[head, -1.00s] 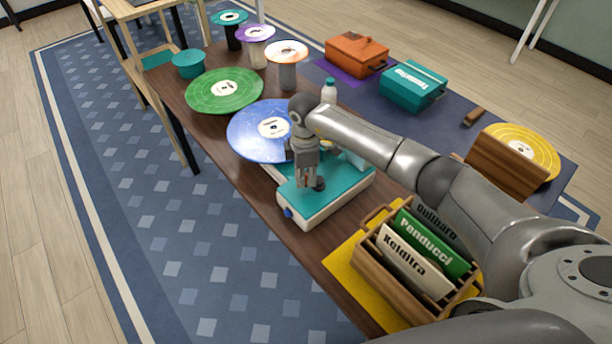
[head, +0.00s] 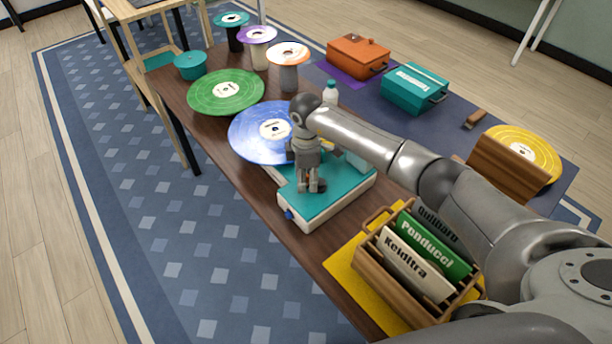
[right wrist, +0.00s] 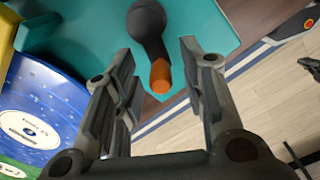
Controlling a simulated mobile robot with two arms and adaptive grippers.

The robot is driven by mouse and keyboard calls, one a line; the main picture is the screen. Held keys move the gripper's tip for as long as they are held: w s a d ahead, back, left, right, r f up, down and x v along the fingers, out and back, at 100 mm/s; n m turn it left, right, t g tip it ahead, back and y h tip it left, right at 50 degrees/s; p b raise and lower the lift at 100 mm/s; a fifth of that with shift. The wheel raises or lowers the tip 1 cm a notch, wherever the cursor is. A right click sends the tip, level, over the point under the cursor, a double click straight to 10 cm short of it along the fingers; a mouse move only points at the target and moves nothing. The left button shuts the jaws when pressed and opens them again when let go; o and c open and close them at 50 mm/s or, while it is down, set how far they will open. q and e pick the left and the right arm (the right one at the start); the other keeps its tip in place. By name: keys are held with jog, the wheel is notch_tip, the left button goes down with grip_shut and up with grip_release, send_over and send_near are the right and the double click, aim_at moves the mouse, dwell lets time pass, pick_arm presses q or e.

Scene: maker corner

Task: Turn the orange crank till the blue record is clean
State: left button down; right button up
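The blue record (head: 248,140) is at the far-left end of the teal-topped white machine (head: 330,208). In the right wrist view the blue record (right wrist: 30,105) shows pale specks on its surface. The crank shows in the right wrist view as a dark arm with an orange grip (right wrist: 160,76). My right gripper (head: 312,188) is above the machine, pointing down. In the right wrist view its two fingers (right wrist: 158,82) are apart, with the orange grip in the gap between them, touching neither visibly. In the head view the gripper hides most of the crank. My left gripper is not in view.
A wooden crate (head: 372,276) with several sleeves stands at the near right on a yellow mat. A white bottle (head: 330,92) stands behind my right arm. A green record (head: 225,92) lies farther left. Teal (head: 415,88) and orange (head: 357,56) boxes are at the back.

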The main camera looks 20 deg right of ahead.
notch_tip(320, 180, up, 12)
dwell(0.4)
jog(key=shift+f, duration=0.1)
dwell(0.6)
